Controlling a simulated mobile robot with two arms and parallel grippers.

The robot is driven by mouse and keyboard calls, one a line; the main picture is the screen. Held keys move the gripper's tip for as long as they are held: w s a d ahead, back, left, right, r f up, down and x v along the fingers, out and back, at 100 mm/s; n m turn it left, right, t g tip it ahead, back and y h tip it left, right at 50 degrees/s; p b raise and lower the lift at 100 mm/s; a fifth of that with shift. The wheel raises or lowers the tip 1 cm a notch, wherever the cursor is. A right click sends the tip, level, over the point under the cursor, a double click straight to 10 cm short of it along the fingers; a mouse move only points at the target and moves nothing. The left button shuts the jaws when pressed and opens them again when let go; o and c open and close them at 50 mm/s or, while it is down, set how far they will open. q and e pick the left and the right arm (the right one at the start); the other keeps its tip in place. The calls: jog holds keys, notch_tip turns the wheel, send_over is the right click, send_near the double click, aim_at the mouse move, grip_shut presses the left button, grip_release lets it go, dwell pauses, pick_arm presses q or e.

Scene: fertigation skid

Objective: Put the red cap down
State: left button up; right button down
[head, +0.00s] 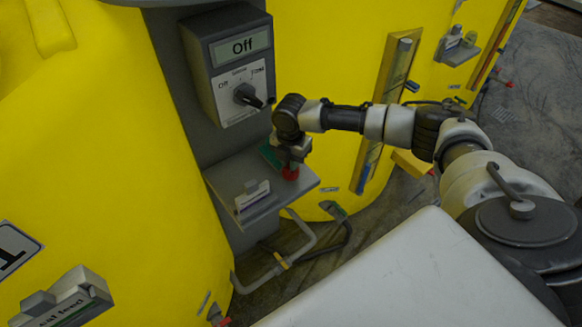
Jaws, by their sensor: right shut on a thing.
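The red cap (290,174) is at the tips of my right gripper (289,168), which is shut on it. The gripper points down over the right part of a small grey shelf (233,172) below the control box. The cap is close to the shelf's surface. I cannot tell whether it touches it. My left gripper is not in view.
A grey control box (228,62) reading "Off", with a black knob (247,95), stands just above the shelf. A small labelled holder (253,196) sits on the shelf's front part. Yellow tanks (90,130) flank it. Grey pipes (290,255) run below.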

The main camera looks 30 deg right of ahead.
notch_tip(320, 180, down, 3)
jog(key=c, duration=1.1)
grip_release()
jog(key=shift+r, duration=0.1)
notch_tip(320, 180, up, 12)
jog(key=shift+s, duration=0.1)
